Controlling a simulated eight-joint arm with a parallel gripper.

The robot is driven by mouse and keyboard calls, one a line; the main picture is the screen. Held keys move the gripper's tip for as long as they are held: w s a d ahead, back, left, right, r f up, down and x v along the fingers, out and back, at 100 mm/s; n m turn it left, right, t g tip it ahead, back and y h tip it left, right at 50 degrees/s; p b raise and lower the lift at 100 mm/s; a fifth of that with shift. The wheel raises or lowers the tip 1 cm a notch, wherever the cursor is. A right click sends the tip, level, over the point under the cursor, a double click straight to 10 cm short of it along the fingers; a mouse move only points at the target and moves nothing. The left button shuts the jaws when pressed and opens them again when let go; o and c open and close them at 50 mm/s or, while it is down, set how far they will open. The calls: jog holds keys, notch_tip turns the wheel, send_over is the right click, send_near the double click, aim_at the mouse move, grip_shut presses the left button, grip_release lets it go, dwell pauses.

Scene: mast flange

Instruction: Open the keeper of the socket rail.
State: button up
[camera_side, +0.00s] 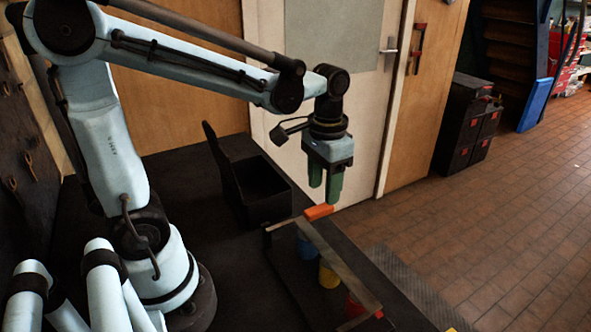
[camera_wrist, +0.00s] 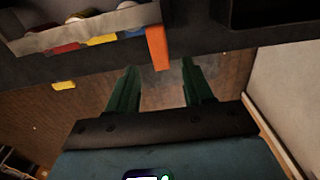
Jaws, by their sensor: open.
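The socket rail (camera_side: 335,262) is a long pale bar on the dark bench, near its right edge. Blue (camera_side: 306,247), yellow (camera_side: 328,275) and red (camera_side: 355,305) sockets show beneath it. The orange keeper (camera_side: 318,212) is at the rail's far end. In the wrist view the keeper (camera_wrist: 157,47) lies crosswise at the right end of the rail (camera_wrist: 90,30). My gripper (camera_side: 325,192) points down above the keeper, its green fingers open and empty. In the wrist view the keeper lies just beyond the gap between the fingertips (camera_wrist: 159,66). Nothing shows contact.
A black open-topped box (camera_side: 262,192) with a raised back stands on the bench left of the keeper. A white door (camera_side: 365,130) stands behind. Black cabinets (camera_side: 470,122) stand on the tiled floor at right. The space around my fingers looks clear.

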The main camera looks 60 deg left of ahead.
aim_at(323, 207)
jog(key=shift+f, duration=2.25)
grip_shut()
